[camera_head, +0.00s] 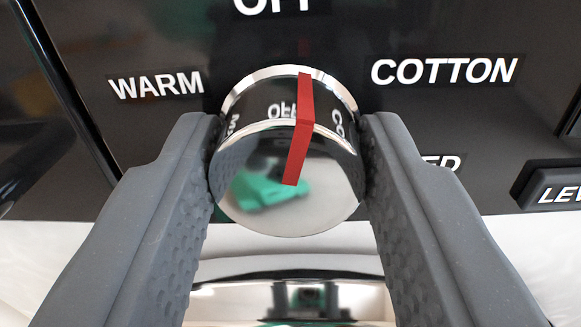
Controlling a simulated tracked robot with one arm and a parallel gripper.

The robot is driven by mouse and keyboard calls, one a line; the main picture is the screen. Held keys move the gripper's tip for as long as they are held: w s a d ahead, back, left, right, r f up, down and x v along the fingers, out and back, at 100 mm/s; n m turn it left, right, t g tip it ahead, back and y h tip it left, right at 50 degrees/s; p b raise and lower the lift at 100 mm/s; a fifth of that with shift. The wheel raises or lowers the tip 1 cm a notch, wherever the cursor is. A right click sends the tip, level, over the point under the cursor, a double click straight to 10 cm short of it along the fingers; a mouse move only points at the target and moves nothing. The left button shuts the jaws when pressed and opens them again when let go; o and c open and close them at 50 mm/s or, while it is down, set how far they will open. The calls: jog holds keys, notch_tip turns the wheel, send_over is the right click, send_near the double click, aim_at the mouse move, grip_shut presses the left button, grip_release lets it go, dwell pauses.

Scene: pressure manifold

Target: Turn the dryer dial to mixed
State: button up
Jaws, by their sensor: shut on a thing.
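The dryer dial (250,190) is a shiny chrome knob with a red pointer stripe (303,120). It stands in the middle of the head camera view on a black panel. The stripe's upper end points up, a little right of the middle of the OFF label (272,5). My gripper (290,150) is shut on the dial, with one grey finger against its left side and one against its right. The WARM label (156,85) is at the left and COTTON (444,70) at the right. A label at the lower right (443,161) is partly hidden by my right finger; only "ED" shows.
A black button (552,186) marked "LE..." sticks out at the right edge. A white surface (535,245) and a shiny chrome part (285,290) lie below the panel. A thin bright trim line (68,85) runs down the panel's left side.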

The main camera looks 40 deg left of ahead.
jog(key=m+p, duration=0.3)
jog(key=shift+w+d+r, duration=0.1)
jog(key=shift+d+r, duration=0.1)
jog(key=shift+r, duration=0.2)
jog(key=m+p, duration=0.2)
jog(key=shift+f+m, duration=0.15)
jog(key=shift+m, duration=0.25)
jog(key=m+p, duration=0.4)
jog(key=m, duration=0.1)
jog(key=shift+w+d+m+t, duration=0.1)
jog(key=shift+d+m+t, duration=0.05)
jog(key=shift+m+t, duration=0.15)
jog(key=shift+m+p, duration=0.75)
jog(key=shift+m, duration=0.15)
jog(key=m+p, duration=0.1)
jog(key=m, duration=0.1)
jog(key=shift+d+f+m+h+p, duration=0.1)
jog(key=shift+f+m+h+p, duration=0.2)
jog(key=shift+m+p, duration=0.1)
jog(key=m+p, duration=0.1)
jog(key=m, duration=0.1)
jog(key=shift+m, duration=0.3)
jog(key=shift+f+m+p, duration=0.25)
jog(key=shift+m+p, duration=0.75)
jog(key=shift+m, duration=0.4)
